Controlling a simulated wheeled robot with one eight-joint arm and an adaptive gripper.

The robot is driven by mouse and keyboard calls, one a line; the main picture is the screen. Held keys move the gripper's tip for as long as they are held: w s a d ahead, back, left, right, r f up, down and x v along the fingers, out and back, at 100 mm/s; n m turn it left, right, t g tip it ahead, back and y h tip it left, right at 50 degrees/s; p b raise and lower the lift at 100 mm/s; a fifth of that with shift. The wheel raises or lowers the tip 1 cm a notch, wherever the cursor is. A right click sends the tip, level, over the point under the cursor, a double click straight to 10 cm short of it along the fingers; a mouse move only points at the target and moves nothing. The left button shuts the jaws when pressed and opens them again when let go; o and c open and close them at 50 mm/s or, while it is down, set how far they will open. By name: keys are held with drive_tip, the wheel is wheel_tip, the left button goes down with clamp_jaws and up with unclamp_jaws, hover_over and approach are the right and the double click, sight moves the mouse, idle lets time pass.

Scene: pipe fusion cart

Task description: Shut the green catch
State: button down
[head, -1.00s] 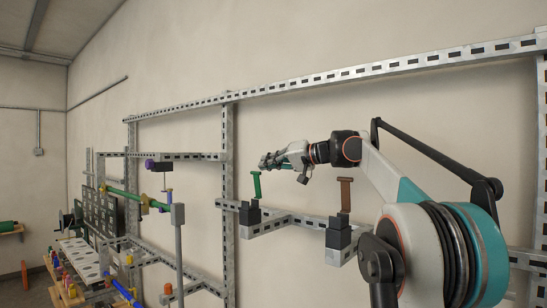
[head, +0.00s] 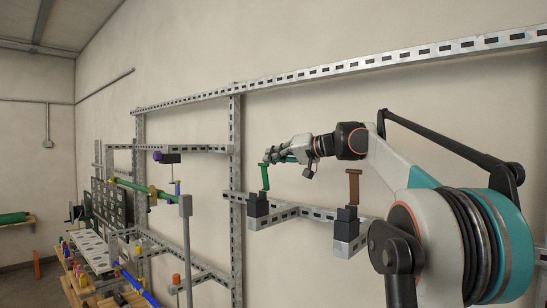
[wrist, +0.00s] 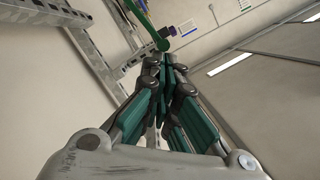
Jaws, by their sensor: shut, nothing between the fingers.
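The green catch (head: 265,177) is an upright lever with a short crosspiece at its top, standing on a dark block on the wall frame's bracket. It looks only slightly tilted. In the wrist view the green lever (wrist: 142,20) runs in from the top edge to a rounded end just beyond my fingertips. My gripper (head: 267,159) is shut and empty, pointing left, with its tips at the top of the green catch. In the wrist view the tips of my gripper (wrist: 166,62) lie just below that rounded end; I cannot tell whether they touch.
A brown catch (head: 353,187) stands on a similar block to the right, below my arm. A slotted metal rail (head: 340,66) runs along the wall above. A purple knob (head: 158,157) and a green pipe (head: 130,186) are on the cart at left.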

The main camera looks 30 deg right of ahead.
drive_tip(key=shift+a, duration=0.1)
drive_tip(key=s+a+f+n+h+b, duration=0.2)
drive_tip(key=a+f+n, duration=0.1)
drive_tip(key=a+n, duration=0.2)
drive_tip(key=s+a+f+n+t+h+b, duration=0.1)
drive_tip(key=s+a+f+n+h+b, duration=0.1)
drive_tip(key=a+f+n, duration=0.2)
drive_tip(key=shift+a+n+b, duration=0.3)
drive_tip(key=shift+a+n, duration=0.7)
drive_tip(key=shift+a, duration=0.15)
drive_tip(key=shift+s, duration=0.1)
idle(0.4)
